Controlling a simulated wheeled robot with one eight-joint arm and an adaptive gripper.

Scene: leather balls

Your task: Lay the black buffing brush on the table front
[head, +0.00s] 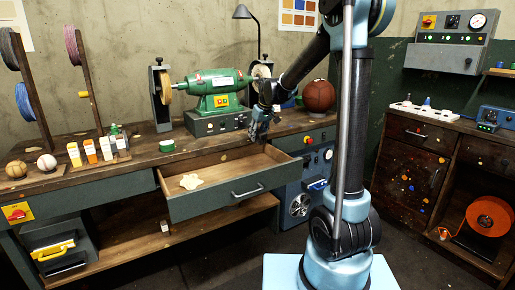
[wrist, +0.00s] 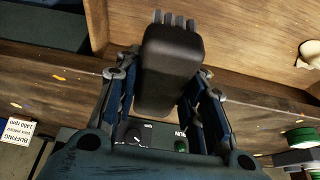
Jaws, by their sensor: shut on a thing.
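The black buffing brush (wrist: 168,65) is in the wrist view, with a dark rounded body and short grey bristles at its top end. My gripper (wrist: 162,78) is shut on it, one finger at each side. In the head view my gripper (head: 258,124) is over the front of the workbench table (head: 150,150), in front of the green buffing machine and behind the open drawer. The brush is too small and covered to make out clearly there. In the wrist view the wooden table front (wrist: 60,75) lies beneath the brush; I cannot tell whether they touch.
An open drawer (head: 225,190) juts out below, holding a pale leather scrap (head: 190,181). The green buffing machine (head: 214,90) stands behind my gripper. A brown ball (head: 318,95) is to the right. Bottles (head: 90,151) and small balls (head: 46,162) stand left.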

